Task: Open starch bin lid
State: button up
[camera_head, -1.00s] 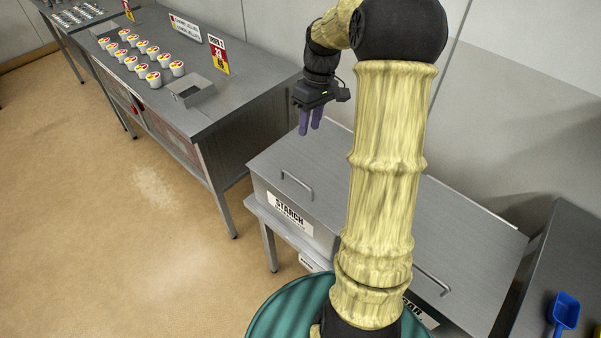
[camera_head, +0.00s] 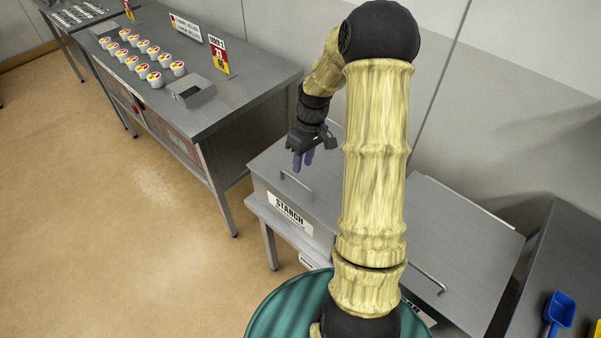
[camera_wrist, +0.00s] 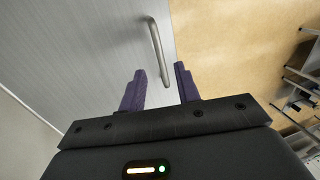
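The starch bin stands in the middle of the head view, with a white STARCH label (camera_head: 290,213) on its front. Its flat grey metal lid (camera_head: 270,158) is shut. A bar handle (camera_head: 296,184) sits near the lid's front edge; it also shows in the wrist view (camera_wrist: 157,50). My gripper (camera_head: 302,163) points down above the lid, close to the handle. In the wrist view its two purple fingers (camera_wrist: 161,80) are apart with nothing between them, and the handle lies ahead of the gap. My arm hides part of the bin's right side.
A second lidded bin (camera_head: 465,235) with its own handle adjoins on the right. A steel table (camera_head: 240,100) with several cups stands at the left back. A blue scoop (camera_head: 560,312) lies at the far right. The floor at left is clear.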

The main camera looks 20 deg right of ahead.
aim_at(299, 181)
jog(key=f, duration=0.3)
jog(key=a+f, duration=0.1)
jog(key=f, duration=0.1)
jog(key=shift+s+f+p, duration=0.2)
jog(key=shift+f+p, duration=0.05)
jog(key=shift+p, duration=0.1)
grip_shut()
